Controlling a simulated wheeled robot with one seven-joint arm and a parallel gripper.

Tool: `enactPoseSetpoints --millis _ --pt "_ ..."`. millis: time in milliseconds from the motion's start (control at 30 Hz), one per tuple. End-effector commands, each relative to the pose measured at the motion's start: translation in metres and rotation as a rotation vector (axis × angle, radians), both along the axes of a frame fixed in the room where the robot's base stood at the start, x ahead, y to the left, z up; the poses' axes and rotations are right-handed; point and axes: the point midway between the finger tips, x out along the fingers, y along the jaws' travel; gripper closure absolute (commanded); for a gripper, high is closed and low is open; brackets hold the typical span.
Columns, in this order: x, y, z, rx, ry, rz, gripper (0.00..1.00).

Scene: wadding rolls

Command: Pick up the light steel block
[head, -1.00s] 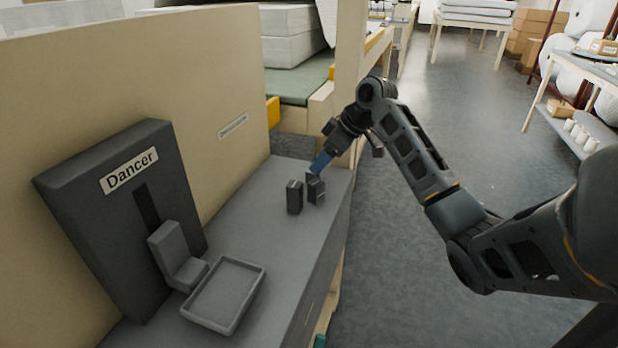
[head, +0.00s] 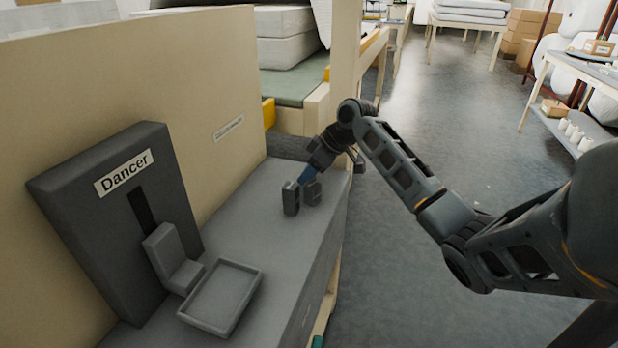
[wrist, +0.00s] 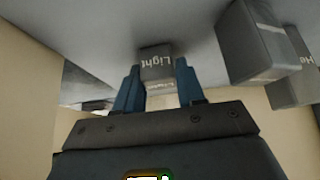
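The light steel block (wrist: 157,66), a small grey block marked "Light", stands between the two blue fingers of my gripper (wrist: 158,82) in the wrist view. The fingers flank it closely, with what look like narrow gaps; contact cannot be made out. In the head view my gripper (head: 307,176) points down at a small dark block (head: 313,193) near the far end of the grey bench, and the fingers partly cover it. Its label is not readable there.
Another dark block (head: 290,198) stands close to the left on the bench (head: 262,232). In the wrist view, a grey block (wrist: 250,45) and a surface lettered "He" (wrist: 300,75) are at right. A shallow tray (head: 256,287) and the Dancer unit (head: 75,205) are nearer.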

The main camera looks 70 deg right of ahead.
Motion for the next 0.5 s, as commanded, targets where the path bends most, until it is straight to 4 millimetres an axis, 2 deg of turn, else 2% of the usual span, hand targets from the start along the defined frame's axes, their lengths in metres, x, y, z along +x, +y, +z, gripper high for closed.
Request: enactPoseSetpoints --millis 33,367,500 --pt "0.0001 0.0001 0.0001 0.000 0.000 0.000 0.69" --pt "0.0000 0.0001 0.0000 0.000 0.000 0.000 1.00" --pt "0.0000 -0.0001 0.0007 0.000 -0.001 0.000 1.00"
